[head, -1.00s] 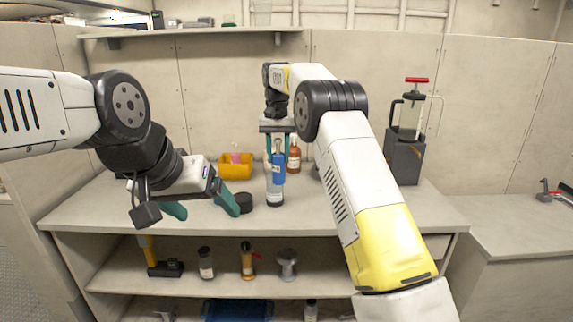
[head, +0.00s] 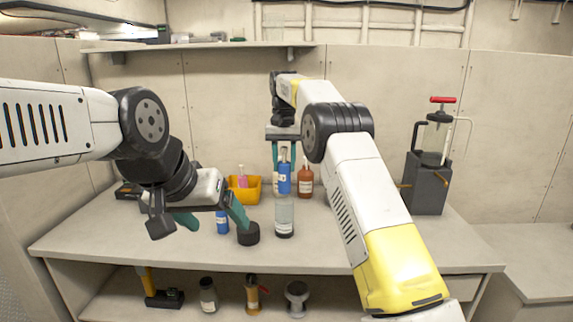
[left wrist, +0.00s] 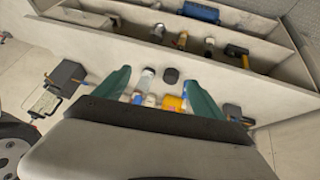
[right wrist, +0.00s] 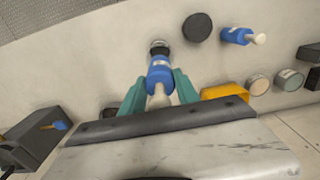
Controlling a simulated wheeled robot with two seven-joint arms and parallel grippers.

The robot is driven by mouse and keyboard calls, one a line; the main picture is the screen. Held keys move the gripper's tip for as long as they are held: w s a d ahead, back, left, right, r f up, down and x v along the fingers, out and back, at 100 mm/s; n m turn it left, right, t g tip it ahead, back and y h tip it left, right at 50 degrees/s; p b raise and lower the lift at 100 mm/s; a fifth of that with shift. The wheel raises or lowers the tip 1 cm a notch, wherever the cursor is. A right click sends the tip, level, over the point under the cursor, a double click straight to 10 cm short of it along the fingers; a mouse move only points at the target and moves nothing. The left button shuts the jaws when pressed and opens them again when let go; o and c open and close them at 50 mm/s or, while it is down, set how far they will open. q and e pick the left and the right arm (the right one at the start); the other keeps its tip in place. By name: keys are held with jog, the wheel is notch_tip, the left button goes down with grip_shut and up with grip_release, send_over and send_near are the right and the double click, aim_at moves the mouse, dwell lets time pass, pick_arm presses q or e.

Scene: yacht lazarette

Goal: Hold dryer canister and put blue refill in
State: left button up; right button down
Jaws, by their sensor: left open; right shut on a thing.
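The blue refill (head: 284,183) with a pale cap is upright in my right gripper (head: 284,170), which is shut on it. In the right wrist view the blue refill (right wrist: 159,74) sits between the teal fingers. The clear dryer canister (head: 284,220) stands upright on the bench just below the refill; I cannot tell whether they touch. The canister also shows in the left wrist view (left wrist: 146,80). My left gripper (head: 212,217) is open and empty, left of the canister. A black round lid (head: 248,234) lies between them.
A yellow bin (head: 246,190) and an amber bottle (head: 305,183) are at the back. A grey box with a red-handled pump (head: 427,180) stands at the right. The bench front right of the canister is clear.

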pick_arm(q)
jog(key=w+a+f+m+t, duration=0.1)
jog(key=w+a+t, duration=0.1)
jog(key=w, duration=0.8)
jog(key=w+a+f+m+t+y, duration=0.1)
jog(key=w+a+m, duration=0.15)
jog(key=w, duration=0.75)
jog(key=w+a+f+m+t, duration=0.1)
jog(key=w+a+t, duration=0.1)
jog(key=w, duration=0.8)
jog(key=m+g+h, duration=0.4)
jog(key=m+h, duration=0.2)
jog(key=h, duration=0.3)
send_near(282, 224)
jog(key=w, duration=0.1)
jog(key=w+f, duration=0.1)
jog(key=w, duration=0.1)
jog(key=shift+a+f, duration=0.25)
jog(key=shift+f, duration=0.1)
jog(key=shift+d+f, duration=0.3)
jog(key=shift+d, duration=0.05)
jog(key=shift+x, duration=4.65)
jog(key=c, duration=1.2)
